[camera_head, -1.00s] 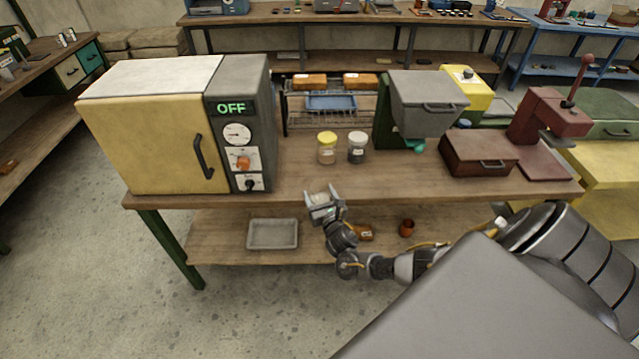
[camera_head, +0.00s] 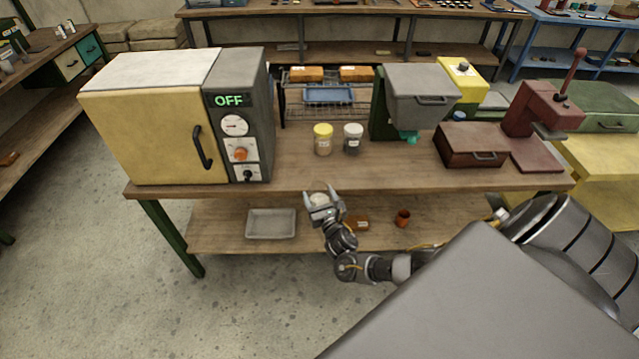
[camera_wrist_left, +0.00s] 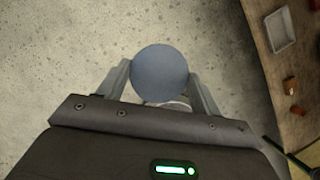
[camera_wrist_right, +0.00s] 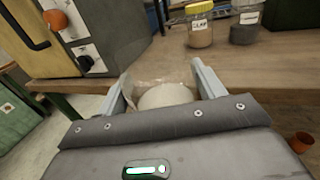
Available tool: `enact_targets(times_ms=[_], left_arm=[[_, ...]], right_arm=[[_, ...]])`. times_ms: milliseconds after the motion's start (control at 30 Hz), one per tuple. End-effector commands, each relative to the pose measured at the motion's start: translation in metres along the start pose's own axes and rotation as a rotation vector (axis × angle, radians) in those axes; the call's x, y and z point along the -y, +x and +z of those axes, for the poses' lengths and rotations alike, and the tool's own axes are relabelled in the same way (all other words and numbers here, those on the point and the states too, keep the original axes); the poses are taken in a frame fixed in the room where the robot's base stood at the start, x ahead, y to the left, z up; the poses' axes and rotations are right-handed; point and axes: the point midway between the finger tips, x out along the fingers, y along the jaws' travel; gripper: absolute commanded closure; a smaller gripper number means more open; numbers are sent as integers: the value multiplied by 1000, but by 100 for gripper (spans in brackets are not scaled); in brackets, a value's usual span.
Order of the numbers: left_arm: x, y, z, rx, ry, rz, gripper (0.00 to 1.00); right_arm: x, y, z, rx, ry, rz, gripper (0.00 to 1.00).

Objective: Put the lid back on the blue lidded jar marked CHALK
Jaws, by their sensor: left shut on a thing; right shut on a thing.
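My right gripper (camera_head: 322,205) is in front of the bench's front edge in the head view. It is shut on a pale, clear-walled thing (camera_wrist_right: 165,96), which looks like a glass jar with whitish contents. No lid shows on it, and no mark can be read. My left gripper (camera_wrist_left: 160,88) shows only in its wrist view. It is shut on a round, plain blue lid (camera_wrist_left: 159,72), seen flat from above over the floor. A small pale patch shows below the lid's edge; I cannot tell what it is.
A yellow-lidded jar (camera_head: 323,140) and a grey-lidded jar (camera_head: 353,139) stand on the bench (camera_head: 400,178). A yellow oven (camera_head: 150,130) is at left, a grey-and-green machine (camera_head: 420,95) and red press (camera_head: 535,115) at right. A grey tray (camera_head: 271,223) sits on the lower shelf.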

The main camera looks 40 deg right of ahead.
Motion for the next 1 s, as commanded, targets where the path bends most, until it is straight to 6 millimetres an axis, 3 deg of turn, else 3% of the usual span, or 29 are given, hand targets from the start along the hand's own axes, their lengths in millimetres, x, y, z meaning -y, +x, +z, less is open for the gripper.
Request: enact_targets(times_ms=[33, 167, 567, 1000], left_arm=[[0, 0, 0, 0, 1, 0, 56], [2, 0, 1, 0, 2, -1, 56], [5, 0, 1, 0, -9, 2, 56], [41, -2, 10, 9, -201, 85, 56]], right_arm=[[0, 0, 1, 2, 1, -1, 57], [2, 0, 1, 2, 0, -3, 73], [1, 0, 0, 2, 1, 1, 73], [-12, -5, -2, 2, 1, 51, 73]])
